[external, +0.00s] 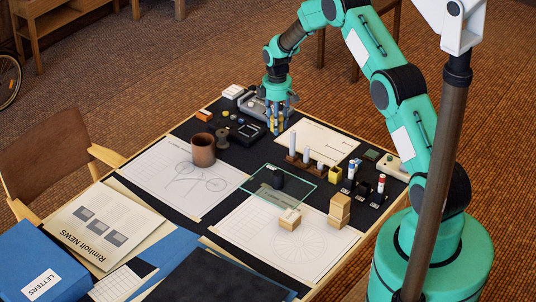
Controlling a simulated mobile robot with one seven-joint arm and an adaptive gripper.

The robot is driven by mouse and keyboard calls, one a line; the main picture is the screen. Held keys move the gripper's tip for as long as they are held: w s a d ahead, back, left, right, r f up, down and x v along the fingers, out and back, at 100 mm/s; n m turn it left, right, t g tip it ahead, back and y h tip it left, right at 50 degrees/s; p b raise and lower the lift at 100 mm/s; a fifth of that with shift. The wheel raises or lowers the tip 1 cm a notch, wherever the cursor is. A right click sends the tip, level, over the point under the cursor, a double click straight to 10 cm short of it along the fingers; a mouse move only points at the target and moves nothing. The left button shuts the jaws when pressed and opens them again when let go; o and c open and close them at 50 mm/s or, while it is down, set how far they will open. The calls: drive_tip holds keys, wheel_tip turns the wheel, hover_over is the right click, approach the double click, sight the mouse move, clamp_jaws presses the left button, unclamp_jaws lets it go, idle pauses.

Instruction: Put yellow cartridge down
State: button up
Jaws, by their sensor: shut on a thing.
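My gripper (276,121) points down over the far part of the drafting table. It is shut on the yellow cartridge (274,125), which shows only as a small yellow patch between the fingers; the fingers hide most of it. The cartridge is close to the dark table top, but I cannot tell whether it touches it.
A grey device (255,106) and a dark tray (246,132) stand left of my gripper. A brown cup (203,150), a rack of pale cylinders (306,158), a glass plate (262,184) and wooden blocks (339,210) stand nearer. A drawing sheet (325,136) lies right.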

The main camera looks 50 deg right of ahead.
drive_tip(key=shift+n, duration=0.9)
drive_tip(key=s+a+f, duration=0.1)
drive_tip(key=s+a, duration=0.3)
drive_tip(key=a, duration=0.7)
drive_tip(key=s+a+f, duration=0.1)
drive_tip(key=s+a, duration=0.4)
drive_tip(key=a, duration=0.7)
drive_tip(key=s+a+f, duration=0.1)
drive_tip(key=s+a, duration=0.4)
drive_tip(key=a, duration=0.6)
drive_tip(key=shift+s+a+f+b, duration=0.1)
drive_tip(key=shift+a+b, duration=0.1)
drive_tip(key=shift+b, duration=0.15)
drive_tip(key=shift+n, duration=0.3)
drive_tip(key=s+a, duration=0.4)
drive_tip(key=s, duration=0.1)
drive_tip(key=s+a, duration=0.3)
drive_tip(key=shift+s+f, duration=0.15)
drive_tip(key=shift+f, duration=0.25)
drive_tip(key=b, duration=0.2)
hover_over(210, 224)
drive_tip(key=shift+f, duration=0.75)
drive_tip(key=shift+f, duration=1.75)
